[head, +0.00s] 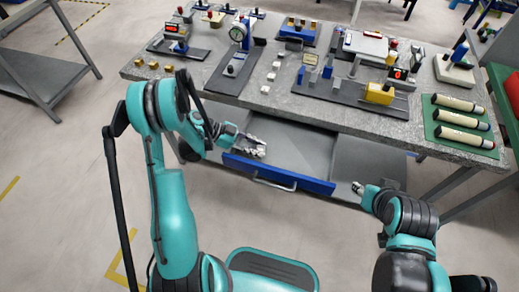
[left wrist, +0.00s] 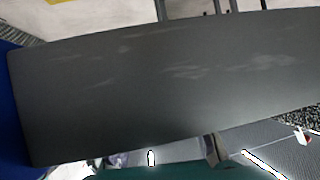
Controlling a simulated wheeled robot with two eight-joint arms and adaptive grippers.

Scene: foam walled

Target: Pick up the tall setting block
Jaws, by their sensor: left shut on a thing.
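My left gripper (head: 257,149) is above the open drawer (head: 314,184), at its left part. It is shut on a small grey metallic piece, which I take as the tall setting block; the fingers hide most of it and its shape is not clear. The left wrist view shows mostly a dark grey drawer surface (left wrist: 150,80), with the blue drawer front (left wrist: 15,110) at the left edge. Silvery parts at the bottom of that view are cut off. My right gripper (head: 358,188) is right of the drawer front, too small to read.
The grey workbench (head: 215,82) above the drawer bears a dial gauge stand (head: 240,32), several brass blocks (head: 153,65), white blocks (head: 271,76) and a green mat (head: 434,131) with cylinders. The drawer handle (head: 275,184) sticks out in front. The floor before it is clear.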

